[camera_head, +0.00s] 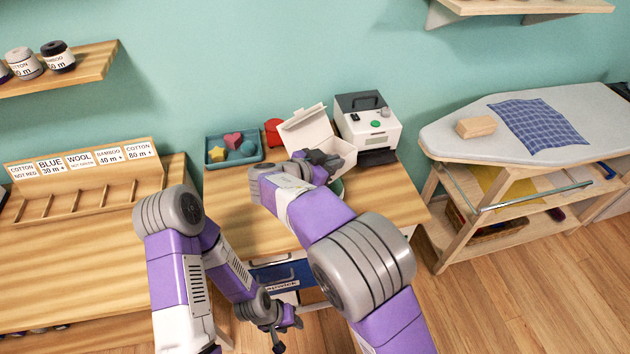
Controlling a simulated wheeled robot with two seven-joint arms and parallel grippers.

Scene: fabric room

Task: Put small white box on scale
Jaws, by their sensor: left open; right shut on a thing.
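The small white box (305,127) stands with its lid raised on the small wooden table, at its back. My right gripper (325,158) reaches it from the front and is shut on it; the exact grip is partly hidden by the gripper. A red object (272,131) just left of the box is mostly hidden and may be the scale; I cannot tell for sure. My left gripper (279,328) is open and empty, low in front of the table.
A blue tray (209,162) with colored shapes is at the table's back left. A white and dark machine (368,125) stands right of the box. The front left of the tabletop (228,205) is clear. An ironing board (450,137) is at right, a label rack (90,190) at left.

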